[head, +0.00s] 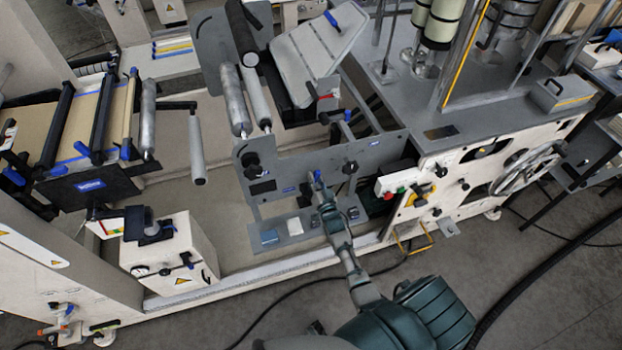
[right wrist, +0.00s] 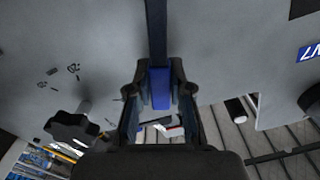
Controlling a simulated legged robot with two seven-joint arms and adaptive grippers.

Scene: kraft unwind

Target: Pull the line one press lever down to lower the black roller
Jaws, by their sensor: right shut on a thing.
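The press lever is a dark bar (right wrist: 156,35) with a blue grip in the right wrist view (right wrist: 159,88); its blue end also shows in the head view (head: 317,176), in front of the grey machine plate. My right gripper (head: 322,190) is at that end. In the right wrist view its two fingers (right wrist: 159,95) are shut on either side of the blue grip. A black roller (head: 241,30) sits at the upper middle of the head view, above two silver rollers. My left gripper is not in view.
The grey plate (head: 375,160) carries several black knobs and blue handles close to my gripper. A control box with a green and a red button (head: 390,192) is to the right.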

